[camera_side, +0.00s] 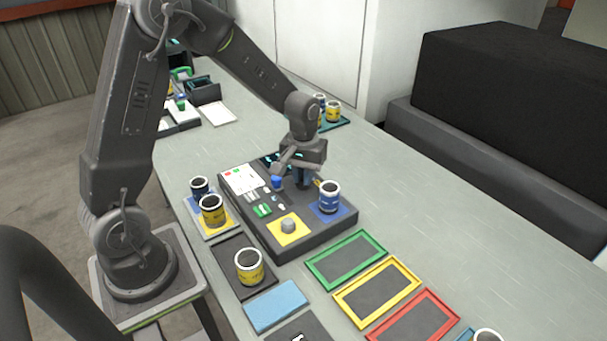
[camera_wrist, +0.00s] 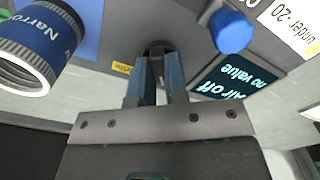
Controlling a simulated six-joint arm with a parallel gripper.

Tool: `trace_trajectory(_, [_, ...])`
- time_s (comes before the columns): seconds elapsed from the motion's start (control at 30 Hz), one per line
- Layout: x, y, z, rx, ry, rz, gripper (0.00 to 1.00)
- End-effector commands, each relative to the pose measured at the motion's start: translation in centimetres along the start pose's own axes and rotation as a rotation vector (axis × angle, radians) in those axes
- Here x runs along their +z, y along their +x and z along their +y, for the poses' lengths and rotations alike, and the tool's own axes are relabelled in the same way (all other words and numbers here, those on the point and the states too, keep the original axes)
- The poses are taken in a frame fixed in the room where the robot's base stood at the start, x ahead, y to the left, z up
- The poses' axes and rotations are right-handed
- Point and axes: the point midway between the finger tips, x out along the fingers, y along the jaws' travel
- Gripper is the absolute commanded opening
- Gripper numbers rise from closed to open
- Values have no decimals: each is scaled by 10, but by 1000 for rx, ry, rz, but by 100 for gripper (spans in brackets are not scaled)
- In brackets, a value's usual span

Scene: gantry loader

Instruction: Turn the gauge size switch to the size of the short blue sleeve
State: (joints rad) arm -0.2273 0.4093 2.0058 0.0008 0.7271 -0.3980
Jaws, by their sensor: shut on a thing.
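My gripper (camera_side: 303,183) is over the far part of the dark gauge panel (camera_side: 262,228). In the wrist view its two fingers (camera_wrist: 158,62) are shut on a dark round switch (camera_wrist: 158,46), which they partly hide. Its setting cannot be read. A blue-banded sleeve (camera_side: 329,197) stands upright on the panel's blue pad, beside the gripper. In the wrist view this sleeve (camera_wrist: 35,50) shows the letters "Narro". Another blue sleeve (camera_side: 200,187) stands on a tray left of the panel; I cannot tell which is the short one.
The panel has a blue knob (camera_wrist: 232,32), a display (camera_wrist: 237,80) reading "Air off" and "no value", and a grey knob (camera_side: 288,226) on a yellow square. Yellow-banded sleeves (camera_side: 212,211) (camera_side: 249,266) stand nearby. Green (camera_side: 345,258), yellow and red frames lie at the front.

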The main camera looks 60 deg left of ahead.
Motion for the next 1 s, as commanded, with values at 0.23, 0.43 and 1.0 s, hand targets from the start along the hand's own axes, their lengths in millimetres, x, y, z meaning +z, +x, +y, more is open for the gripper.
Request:
trace_trajectory(0.23, [-1, -1, 0, 2, -5, 2, 20])
trace_trajectory(0.43, [0, -1, 0, 1, -3, 1, 39])
trace_trajectory(1.0, [-1, -48, 0, 4, -2, 8, 39])
